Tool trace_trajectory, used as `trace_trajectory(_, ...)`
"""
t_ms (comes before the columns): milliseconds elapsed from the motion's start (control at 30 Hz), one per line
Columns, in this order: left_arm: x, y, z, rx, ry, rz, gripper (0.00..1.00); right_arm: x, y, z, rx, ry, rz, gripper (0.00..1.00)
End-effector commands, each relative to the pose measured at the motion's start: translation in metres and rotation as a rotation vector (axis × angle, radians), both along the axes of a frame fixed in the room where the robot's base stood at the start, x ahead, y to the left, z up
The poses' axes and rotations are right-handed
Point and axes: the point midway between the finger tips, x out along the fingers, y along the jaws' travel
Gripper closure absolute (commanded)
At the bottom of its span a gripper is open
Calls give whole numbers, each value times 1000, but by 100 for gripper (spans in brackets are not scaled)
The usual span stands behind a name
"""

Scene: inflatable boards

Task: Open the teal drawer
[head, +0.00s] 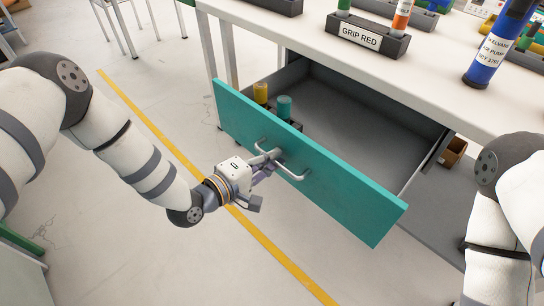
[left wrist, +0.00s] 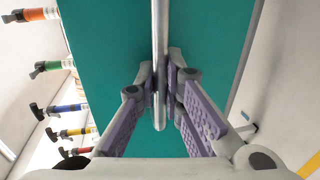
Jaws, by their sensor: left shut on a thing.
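The teal drawer (head: 340,195) stands well out from under the white workbench, and its grey inside shows. Its metal bar handle (head: 292,176) is on the teal front. My left gripper (head: 268,163) is at the handle, shut on it. In the left wrist view, the purple-padded fingers of the left gripper (left wrist: 166,88) close on both sides of the handle bar (left wrist: 159,40), with the teal front (left wrist: 105,45) behind. My right gripper is not in view; only part of the right arm shows at the right edge.
A yellow cylinder (head: 261,92) and a teal cylinder (head: 284,107) stand in the drawer's left end. The white workbench (head: 300,33) carries a "GRIP RED" block (head: 367,38) and a blue air pump (head: 497,45). Floor in front, with a yellow line (head: 170,146), is clear.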

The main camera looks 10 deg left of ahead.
Motion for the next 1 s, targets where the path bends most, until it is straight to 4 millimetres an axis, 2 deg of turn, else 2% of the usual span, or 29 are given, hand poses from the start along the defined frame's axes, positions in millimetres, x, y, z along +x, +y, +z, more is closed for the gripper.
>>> trace_trajectory(33, 1, 1, 1, -1, -4, 3, 87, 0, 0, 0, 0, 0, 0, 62)
trace_trajectory(67, 1, 1, 1, -1, -4, 3, 82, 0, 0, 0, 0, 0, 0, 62)
trace_trajectory(333, 0, 0, 1, 0, -1, 1, 82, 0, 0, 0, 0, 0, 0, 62)
trace_trajectory(433, -6, 5, 2, 0, 0, 2, 82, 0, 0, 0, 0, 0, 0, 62)
trace_trajectory(800, -77, 58, 21, -1, -1, 5, 82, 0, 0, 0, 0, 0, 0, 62)
trace_trajectory(1000, -94, 69, 25, -1, -3, 2, 82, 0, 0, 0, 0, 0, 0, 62)
